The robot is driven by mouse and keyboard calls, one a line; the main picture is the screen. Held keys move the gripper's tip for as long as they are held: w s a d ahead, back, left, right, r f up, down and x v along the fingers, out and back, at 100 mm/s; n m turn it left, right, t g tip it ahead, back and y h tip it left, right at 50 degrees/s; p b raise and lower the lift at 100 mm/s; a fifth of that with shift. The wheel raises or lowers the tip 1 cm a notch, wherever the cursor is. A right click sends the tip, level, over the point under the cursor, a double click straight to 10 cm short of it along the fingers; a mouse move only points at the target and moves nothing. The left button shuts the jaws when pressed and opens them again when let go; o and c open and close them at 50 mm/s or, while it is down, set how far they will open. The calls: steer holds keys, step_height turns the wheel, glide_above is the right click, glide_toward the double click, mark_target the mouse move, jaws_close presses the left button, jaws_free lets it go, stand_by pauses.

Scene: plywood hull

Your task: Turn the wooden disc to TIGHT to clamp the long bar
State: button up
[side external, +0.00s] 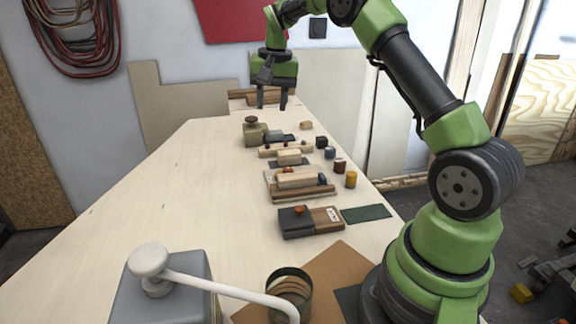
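My gripper (272,105) points down over the far part of the bench, its two fingers apart with nothing seen between them. A small dark brown round knob (251,120) tops an olive block (255,134), below and nearer than my gripper; it may be the wooden disc. A long pale bar (285,151) with small dark red pegs lies across the bench beyond the middle. Longer brown wooden pieces (240,95) lie at the far end behind my gripper. I cannot tell which is the bar to clamp. No TIGHT marking is readable.
A dark and brown block with an orange-red knob (299,210), a green mat (366,214) and several small coloured cylinders line the right side. A grey box with a white lever (149,262) and a round tin (289,284) stand in front. The bench's left is clear.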

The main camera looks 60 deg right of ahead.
steer(key=m+g, duration=0.2)
glide_above(288, 169)
step_height(288, 169, down, 10)
step_height(288, 169, down, 10)
steer(key=shift+d+r, duration=0.1)
steer(key=c, duration=0.7)
